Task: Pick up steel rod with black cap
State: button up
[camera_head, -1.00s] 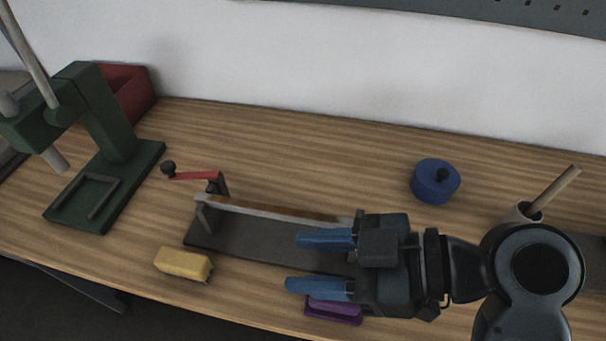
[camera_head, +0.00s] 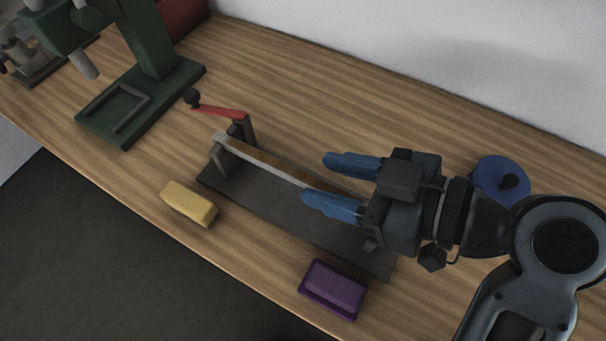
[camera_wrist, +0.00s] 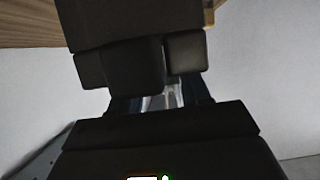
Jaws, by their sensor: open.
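I cannot make out a separate steel rod with a black cap in either view. My gripper (camera_head: 316,180) is open, its two blue fingers pointing left and apart. In the head view the fingers overlap the long dark-based conveyor (camera_head: 281,203); their height above it is unclear. At the conveyor's far left end is a red crank arm (camera_head: 222,110) with a black knob (camera_head: 192,97). The wrist view is mostly filled by dark parts, with a small pale, shiny patch (camera_wrist: 167,97) I cannot identify.
A yellow block (camera_head: 188,203) lies left of the conveyor, near the table's front edge. A purple block (camera_head: 333,289) lies in front. A blue round lidded thing with a black knob (camera_head: 499,178) is behind my wrist. A green press (camera_head: 150,95) stands left. The back middle is clear.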

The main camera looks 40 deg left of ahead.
aim_at(301, 175)
jog(key=b+x, duration=0.1)
jog(key=x, duration=0.2)
jog(key=shift+s+a+f, duration=0.1)
jog(key=shift+f, duration=0.05)
jog(key=shift+c, duration=0.4)
grip_shut()
